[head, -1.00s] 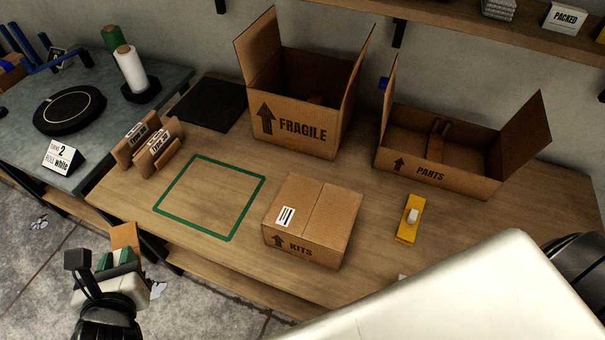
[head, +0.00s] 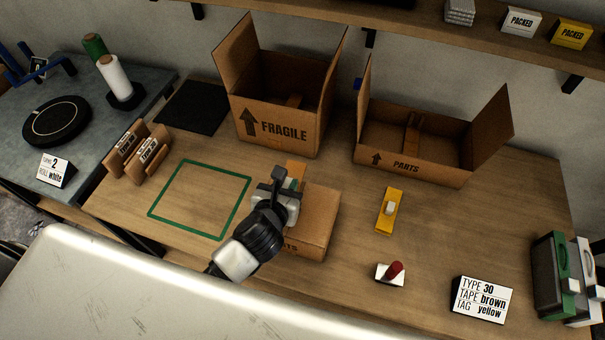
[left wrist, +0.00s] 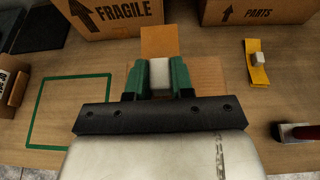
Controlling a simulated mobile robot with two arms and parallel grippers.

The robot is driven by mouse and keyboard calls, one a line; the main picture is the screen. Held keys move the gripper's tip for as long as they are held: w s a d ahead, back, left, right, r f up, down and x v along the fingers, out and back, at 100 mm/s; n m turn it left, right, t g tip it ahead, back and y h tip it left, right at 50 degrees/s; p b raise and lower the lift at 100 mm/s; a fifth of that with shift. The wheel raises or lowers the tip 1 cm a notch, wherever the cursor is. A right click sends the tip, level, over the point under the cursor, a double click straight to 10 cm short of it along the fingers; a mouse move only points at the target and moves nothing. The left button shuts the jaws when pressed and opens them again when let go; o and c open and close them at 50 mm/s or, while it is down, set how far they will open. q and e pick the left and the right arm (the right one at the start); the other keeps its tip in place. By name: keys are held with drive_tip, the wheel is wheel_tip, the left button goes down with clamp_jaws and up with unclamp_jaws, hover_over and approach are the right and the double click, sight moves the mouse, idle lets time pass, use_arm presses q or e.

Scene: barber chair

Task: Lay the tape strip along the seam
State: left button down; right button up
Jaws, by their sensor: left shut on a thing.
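The gripper is shut on the brown tape strip (head: 296,169). In the left wrist view the strip (left wrist: 159,42) sticks out beyond the green fingers, with a white block between them. I cannot tell whether the strip touches the carton. My right gripper is not in view.
Open FRAGILE (head: 275,132) and PARTS (head: 412,168) cartons stand behind. A green outline (head: 150,214) marks bare bench at left. A yellow piece (head: 386,216), a red-handled tool (head: 394,271) and a card (head: 481,300) reading TYPE 30, TAPE brown, TAG yellow lie right.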

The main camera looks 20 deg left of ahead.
use_arm(q)
drive_tip(key=shift+w+d+f, duration=0.15)
drive_tip(key=shift+w+d, duration=0.15)
drive_tip(key=shift+d, duration=0.45)
drive_tip(key=shift+w+d+f+p, duration=0.1)
drive_tip(key=shift+d+f+p, duration=0.05)
drive_tip(key=shift+f+p, duration=0.15)
drive_tip(key=shift+f, duration=0.15)
wheel_tip(320, 180, down, 2)
drive_tip(key=b, duration=0.3)
drive_tip(key=shift+f, duration=0.25)
wheel_tip(320, 180, down, 5)
drive_tip(key=b, duration=0.4)
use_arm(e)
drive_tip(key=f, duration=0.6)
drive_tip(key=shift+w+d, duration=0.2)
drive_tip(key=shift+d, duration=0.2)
use_arm(q)
drive_tip(key=c, duration=0.9)
unclamp_jaws()
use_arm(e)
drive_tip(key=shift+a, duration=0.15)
